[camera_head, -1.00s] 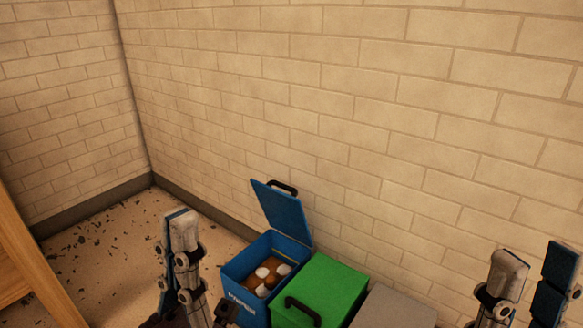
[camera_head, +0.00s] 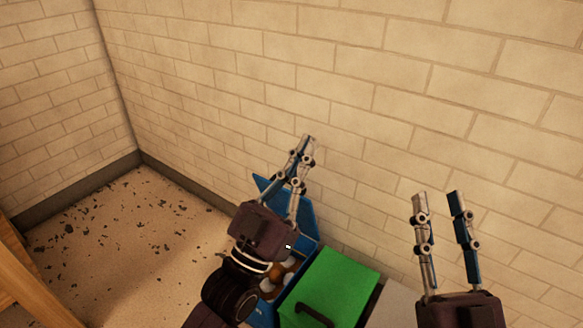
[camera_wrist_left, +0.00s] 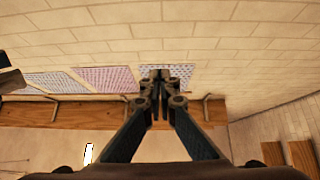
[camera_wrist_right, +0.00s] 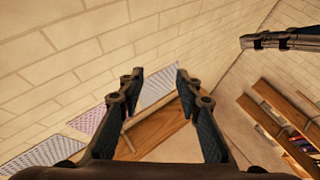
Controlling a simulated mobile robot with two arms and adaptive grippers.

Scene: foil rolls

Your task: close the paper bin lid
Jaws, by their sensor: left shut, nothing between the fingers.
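The blue bin (camera_head: 262,314) stands at the left of the row, with its lid (camera_head: 310,215) raised near the wall. White and brown items (camera_head: 284,272) show inside it. My left gripper (camera_head: 306,138) is shut and empty, and in the head view it lies in front of the raised lid, hiding much of it and of the bin. Whether it touches the lid cannot be told. Its closed fingers show in the left wrist view (camera_wrist_left: 161,75). My right gripper (camera_head: 437,195) is open and empty at the right; its spread fingers show in the right wrist view (camera_wrist_right: 157,75).
A green bin (camera_head: 340,283) with a closed lid and black handle stands right of the blue one. A grey bin (camera_head: 392,305) is beside it, partly hidden. The brick wall (camera_head: 400,120) is close behind. Debris-strewn floor (camera_head: 120,235) lies open at the left.

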